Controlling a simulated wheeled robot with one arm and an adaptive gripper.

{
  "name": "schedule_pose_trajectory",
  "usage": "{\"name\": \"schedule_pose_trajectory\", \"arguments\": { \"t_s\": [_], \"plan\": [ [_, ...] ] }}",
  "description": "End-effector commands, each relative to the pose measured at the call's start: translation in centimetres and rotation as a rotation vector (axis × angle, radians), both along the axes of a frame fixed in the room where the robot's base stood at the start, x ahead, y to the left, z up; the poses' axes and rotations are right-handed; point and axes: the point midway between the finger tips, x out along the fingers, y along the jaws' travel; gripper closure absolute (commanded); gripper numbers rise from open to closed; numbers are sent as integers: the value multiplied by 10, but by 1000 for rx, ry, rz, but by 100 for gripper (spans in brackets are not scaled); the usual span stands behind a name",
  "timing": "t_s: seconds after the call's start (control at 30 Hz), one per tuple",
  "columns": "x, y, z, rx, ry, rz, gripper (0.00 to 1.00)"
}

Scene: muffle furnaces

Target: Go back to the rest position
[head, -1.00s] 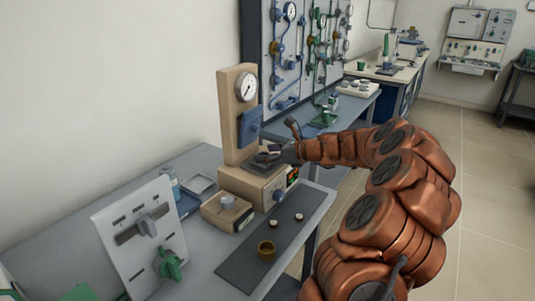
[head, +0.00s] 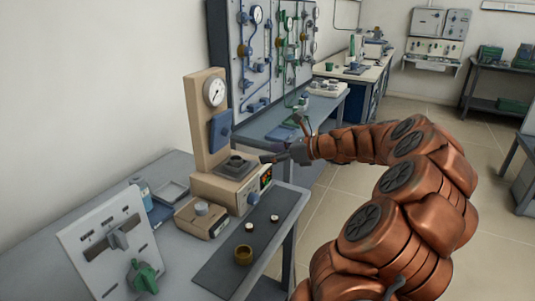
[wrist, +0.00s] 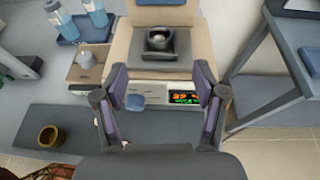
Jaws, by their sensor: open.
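My gripper (head: 272,157) is open and empty, with its fingertips just right of the beige gauge unit (head: 205,125). In the wrist view my gripper (wrist: 161,72) has its two fingers spread wide, with nothing between them. A small dark cup (head: 236,161) stands upright on the unit's dark plate; the wrist view shows the cup (wrist: 159,40) ahead of the fingertips, apart from them, with something pale inside. My copper-coloured arm reaches in from the right side of the head view.
A brass-coloured cup (head: 243,255) and two small pale-topped pieces stand on a dark mat (head: 222,268). A small beige box with a knob (head: 201,209) and a white switch panel (head: 110,240) stand to the left. Open floor (head: 440,130) lies at the right.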

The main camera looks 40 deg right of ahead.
Motion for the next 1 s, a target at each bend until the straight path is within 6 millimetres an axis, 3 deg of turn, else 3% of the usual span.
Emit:
{"name": "schedule_pose_trajectory", "arguments": {
  "t_s": [0.57,0.67,0.73,0.87,1.0],
  "plan": [
    [2,7,0,-12,1,18,29],
    [7,33,1,-59,5,86,29],
    [11,65,2,-120,6,173,29],
    [9,145,-4,-271,10,402,29],
    [-11,228,-17,-459,-3,679,29]
  ]
}}
